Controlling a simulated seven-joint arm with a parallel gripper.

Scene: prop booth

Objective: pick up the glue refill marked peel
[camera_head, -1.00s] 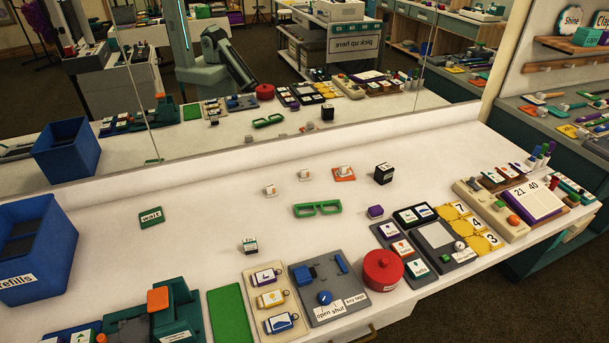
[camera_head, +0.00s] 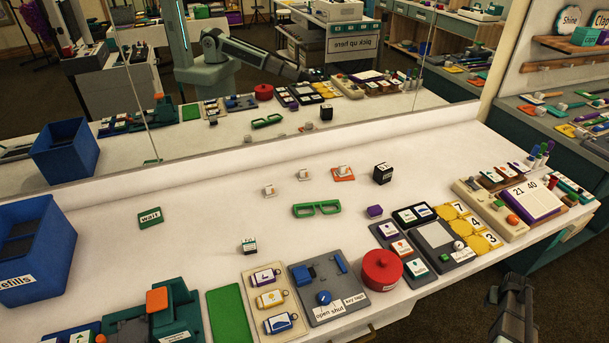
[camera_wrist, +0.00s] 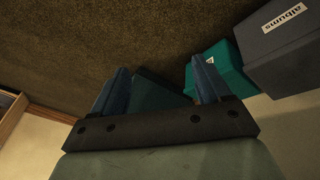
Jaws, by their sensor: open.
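I cannot read "peel" on any label, so I cannot tell which piece is the glue refill. Labelled pieces in purple (camera_head: 388,230), orange (camera_head: 403,248) and green (camera_head: 416,268) lie in a grey tray beside the red round pot. My gripper (camera_head: 508,285) is off the counter's front edge at lower right, apart from all of these. In the wrist view its two blue fingers (camera_wrist: 160,80) are spread with nothing held between them.
A blue bin marked "refills" (camera_head: 32,250) stands at the left. A mirror runs behind. The wrist view shows carpet, a teal box (camera_wrist: 222,72) and a grey "Albums" box (camera_wrist: 283,45).

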